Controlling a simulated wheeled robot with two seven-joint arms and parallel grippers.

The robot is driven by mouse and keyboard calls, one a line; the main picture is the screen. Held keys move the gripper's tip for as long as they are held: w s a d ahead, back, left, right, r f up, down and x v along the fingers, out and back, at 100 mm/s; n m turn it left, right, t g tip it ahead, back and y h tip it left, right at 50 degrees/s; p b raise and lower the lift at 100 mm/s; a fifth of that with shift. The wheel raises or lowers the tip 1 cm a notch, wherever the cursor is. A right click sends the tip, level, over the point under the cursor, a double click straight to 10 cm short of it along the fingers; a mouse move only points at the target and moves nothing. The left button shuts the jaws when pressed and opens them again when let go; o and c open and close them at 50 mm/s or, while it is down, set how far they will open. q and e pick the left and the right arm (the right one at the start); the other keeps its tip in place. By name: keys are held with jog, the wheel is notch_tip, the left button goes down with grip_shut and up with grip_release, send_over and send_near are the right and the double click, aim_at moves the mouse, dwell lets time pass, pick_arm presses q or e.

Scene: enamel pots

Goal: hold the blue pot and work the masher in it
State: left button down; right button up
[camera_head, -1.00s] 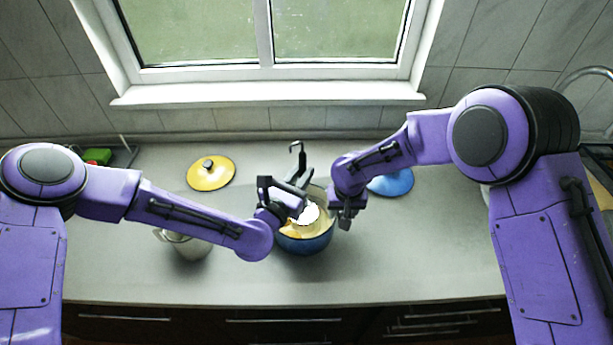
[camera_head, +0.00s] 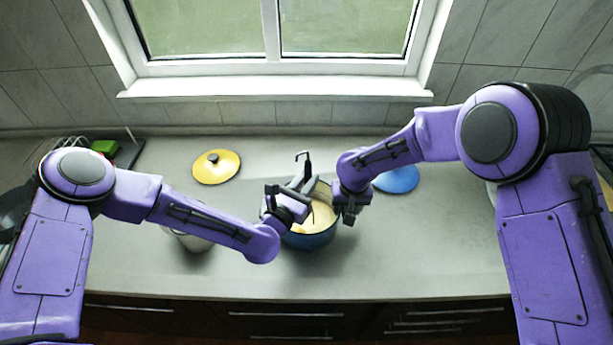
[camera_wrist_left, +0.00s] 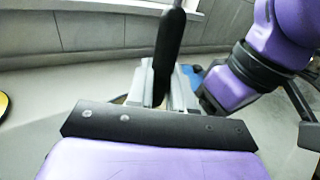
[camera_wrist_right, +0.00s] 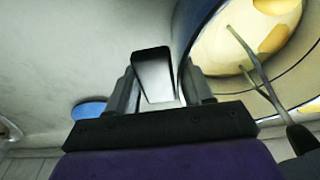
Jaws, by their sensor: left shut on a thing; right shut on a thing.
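The blue pot (camera_head: 312,241) stands on the counter, holding cream-coloured mash with yellow chunks (camera_wrist_right: 274,38). My right gripper (camera_head: 350,203) is shut on the pot's side handle (camera_wrist_right: 153,78) at the pot's right side. My left gripper (camera_head: 296,197) is above the pot's left part, shut on the masher's black handle (camera_wrist_left: 170,50). The masher's hooked top end (camera_head: 303,157) rises behind the gripper. Its thin metal rods (camera_wrist_right: 252,66) run down into the mash in the right wrist view. The masher's plate is hidden.
A yellow lid (camera_head: 216,168) lies at the back left and a blue lid (camera_head: 397,179) behind my right gripper. A pale metal container (camera_head: 190,240) stands left of the pot, partly behind my left arm. The counter in front of the pot is clear.

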aim_at(306, 170)
pick_arm(q)
jog(key=shift+f, duration=0.6)
dwell(0.4)
jog(key=shift+r, duration=2.8)
jog(key=shift+s+a, duration=0.1)
jog(key=shift+s+a, duration=0.75)
jog(key=shift+a, duration=0.2)
jog(key=shift+f, duration=0.1)
